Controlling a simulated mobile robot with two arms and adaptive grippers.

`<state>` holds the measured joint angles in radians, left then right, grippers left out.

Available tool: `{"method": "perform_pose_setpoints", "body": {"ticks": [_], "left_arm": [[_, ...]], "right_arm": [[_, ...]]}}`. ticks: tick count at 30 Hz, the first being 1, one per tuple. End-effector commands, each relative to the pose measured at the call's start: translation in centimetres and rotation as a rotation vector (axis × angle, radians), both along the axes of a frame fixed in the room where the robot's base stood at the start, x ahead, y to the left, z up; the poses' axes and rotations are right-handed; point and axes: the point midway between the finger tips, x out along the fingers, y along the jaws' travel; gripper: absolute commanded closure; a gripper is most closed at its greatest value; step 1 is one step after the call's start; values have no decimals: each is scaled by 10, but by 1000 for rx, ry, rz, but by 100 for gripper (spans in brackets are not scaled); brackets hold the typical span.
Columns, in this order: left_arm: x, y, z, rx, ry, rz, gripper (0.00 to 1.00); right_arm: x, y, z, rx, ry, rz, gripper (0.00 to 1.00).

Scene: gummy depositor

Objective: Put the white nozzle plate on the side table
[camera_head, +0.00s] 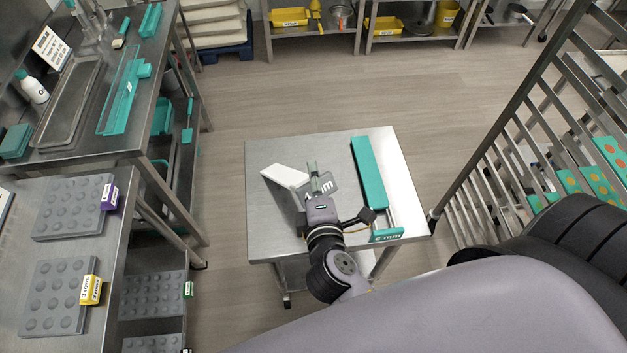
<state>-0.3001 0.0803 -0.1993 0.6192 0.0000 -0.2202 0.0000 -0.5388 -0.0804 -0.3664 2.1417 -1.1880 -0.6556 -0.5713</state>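The white nozzle plate (284,175) is at the left part of the steel side table (272,230), at a slant. A grey tag reading "4 mm" (322,188) shows beside my gripper. My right gripper (316,175), on an arm coming in from the lower right, is over the plate's right end and hides part of it. Its fingertips are close to the tag. From this view I cannot tell whether the fingers are closed on the plate, or whether the plate rests on the table or is just above it. My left gripper is not in view.
A teal nozzle plate (369,171) tagged "6 mm" lies along the table's right side. A steel rack (520,130) stands at the right. Workbenches with grey moulds (75,206) and teal parts (122,90) stand at the left. The floor behind the table is clear.

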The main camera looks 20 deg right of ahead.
Motion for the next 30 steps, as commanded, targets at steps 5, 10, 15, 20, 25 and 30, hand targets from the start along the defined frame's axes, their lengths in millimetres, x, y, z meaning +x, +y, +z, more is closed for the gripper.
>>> {"method": "perform_pose_setpoints", "body": {"ticks": [5,10,15,20,25,30], "left_arm": [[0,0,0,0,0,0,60],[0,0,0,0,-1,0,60],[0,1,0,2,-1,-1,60],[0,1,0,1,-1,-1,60],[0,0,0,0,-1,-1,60],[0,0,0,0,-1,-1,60]], "right_arm": [[0,0,0,0,0,0,38],[0,0,0,0,0,0,38],[-3,1,-1,0,3,0,38],[-19,5,4,0,5,0,38],[-50,14,14,2,6,1,38],[-79,23,24,0,6,2,38]]}}
